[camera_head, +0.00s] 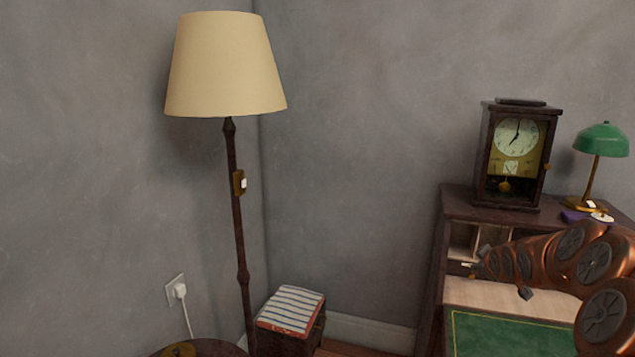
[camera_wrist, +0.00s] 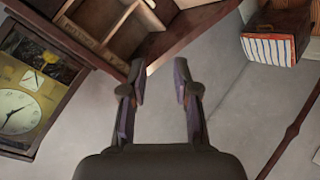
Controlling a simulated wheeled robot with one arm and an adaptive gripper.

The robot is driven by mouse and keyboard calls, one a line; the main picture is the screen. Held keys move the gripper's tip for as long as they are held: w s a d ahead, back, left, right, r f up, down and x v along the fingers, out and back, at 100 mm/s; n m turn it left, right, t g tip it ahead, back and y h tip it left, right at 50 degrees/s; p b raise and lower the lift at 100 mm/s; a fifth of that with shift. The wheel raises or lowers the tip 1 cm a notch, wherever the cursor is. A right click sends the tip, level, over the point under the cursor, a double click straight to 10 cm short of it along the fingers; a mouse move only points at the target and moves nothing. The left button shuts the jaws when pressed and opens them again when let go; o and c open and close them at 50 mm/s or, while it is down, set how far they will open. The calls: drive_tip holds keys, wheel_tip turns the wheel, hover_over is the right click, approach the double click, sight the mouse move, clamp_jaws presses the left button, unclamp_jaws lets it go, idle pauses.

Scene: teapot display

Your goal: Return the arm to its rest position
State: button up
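My gripper (camera_wrist: 159,85) is open in the wrist view, with its two dark fingers apart and nothing between them. In the head view my copper-coloured arm comes in from the right edge, and my gripper (camera_head: 500,277) is at its left end, in front of the desk's pigeonholes. In the wrist view the gripper is seen against the grey wall, with the desk's edge close to the left finger. I cannot tell from the frames whether the fingers touch the desk.
The wooden desk (camera_head: 450,212) carries a pendulum clock (camera_head: 515,150) and a green lamp (camera_head: 600,140). A floor lamp (camera_head: 226,65) stands left, near a wall socket (camera_head: 177,290). A striped book (camera_head: 291,310) lies on a dark box.

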drive_tip(key=s+a+r+m+g+y+p, duration=0.25)
drive_tip(key=s+a+g, duration=0.35)
drive_tip(key=s+a, duration=1.3)
drive_tip(key=s+a+m+g+p, duration=0.1)
drive_tip(key=s+a+m+g, duration=0.1)
drive_tip(key=s, duration=1.3)
drive_tip(key=s+a+r+m+g+p, duration=0.1)
drive_tip(key=s+a+g, duration=0.3)
drive_tip(key=s, duration=1.2)
drive_tip(key=shift+s+a+r+m+g+p, duration=0.25)
drive_tip(key=shift+a+m+p, duration=0.5)
drive_tip(key=shift+a, duration=0.4)
drive_tip(key=shift+f, duration=0.1)
drive_tip(key=shift+s+r, duration=0.25)
drive_tip(key=shift+s, duration=0.5)
